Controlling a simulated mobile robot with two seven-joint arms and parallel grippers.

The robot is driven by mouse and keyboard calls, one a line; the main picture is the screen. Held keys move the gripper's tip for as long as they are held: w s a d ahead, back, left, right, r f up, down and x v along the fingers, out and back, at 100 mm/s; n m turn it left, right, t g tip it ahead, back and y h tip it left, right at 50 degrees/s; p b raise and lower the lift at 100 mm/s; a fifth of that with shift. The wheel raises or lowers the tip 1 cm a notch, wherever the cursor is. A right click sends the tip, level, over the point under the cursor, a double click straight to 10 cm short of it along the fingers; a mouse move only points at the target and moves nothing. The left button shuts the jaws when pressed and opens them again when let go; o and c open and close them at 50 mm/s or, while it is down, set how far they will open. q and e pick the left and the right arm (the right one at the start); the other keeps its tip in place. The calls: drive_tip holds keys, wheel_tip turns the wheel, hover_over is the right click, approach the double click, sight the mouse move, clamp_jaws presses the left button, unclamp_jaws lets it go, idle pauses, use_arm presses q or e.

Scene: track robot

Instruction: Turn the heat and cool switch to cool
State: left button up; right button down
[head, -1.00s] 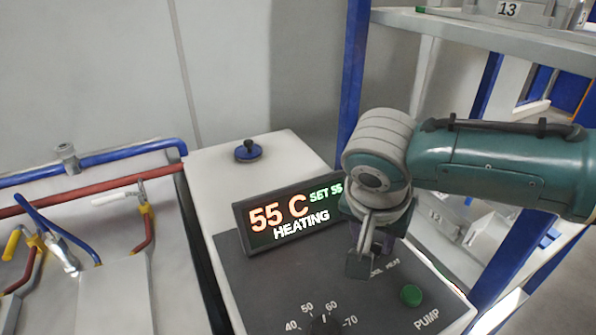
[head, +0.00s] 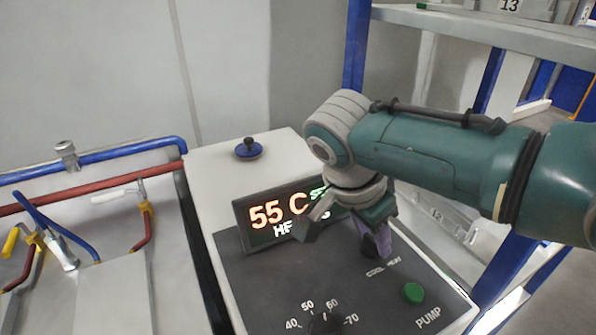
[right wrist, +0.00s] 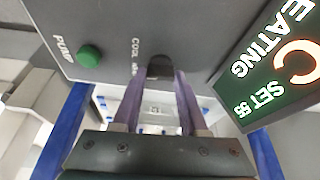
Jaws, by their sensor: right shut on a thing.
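The heat and cool switch (head: 369,249) is a small dark knob on the dark control panel (head: 270,290), just above the "COOL HEAT" label. My right gripper (head: 378,241) reaches down to it, its purple fingers at the switch. In the right wrist view, the two fingers (right wrist: 155,90) are shut on the dark switch (right wrist: 160,66), one on each side. Which way the switch points is hard to tell. The display (head: 275,220) reads 55 C; my wrist covers part of it. In the right wrist view, the display (right wrist: 275,85) shows "EATING" and "SET 55". My left gripper is not in view.
A green pump button (head: 413,292) sits right of the switch, and a temperature dial (head: 325,324) lies at the front. A blue knob (head: 248,149) stands on the box top behind. Blue shelving (head: 357,60) rises close behind my right arm. Pipes and valves (head: 90,175) are at left.

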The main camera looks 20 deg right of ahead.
drive_tip(key=m+g+b, duration=0.1)
drive_tip(key=m, duration=0.1)
drive_tip(key=m+b, duration=0.2)
drive_tip(key=shift+w+f+m+g, duration=0.1)
drive_tip(key=shift+f+m+g, duration=0.1)
drive_tip(key=shift+m+g, duration=0.15)
drive_tip(key=shift+r+m+g+b, duration=0.1)
drive_tip(key=shift+m+g+b, duration=0.45)
drive_tip(key=shift+m+b, duration=0.7)
drive_tip(key=shift+r+m+b, duration=0.1)
drive_tip(key=shift+m+b, duration=0.3)
drive_tip(key=shift+c, duration=2.2)
unclamp_jaws()
drive_tip(key=v, duration=1)
drive_tip(key=shift+w+d, duration=0.15)
drive_tip(key=shift+d, duration=0.1)
drive_tip(key=shift+r+y, duration=0.1)
drive_tip(key=shift+y, duration=0.2)
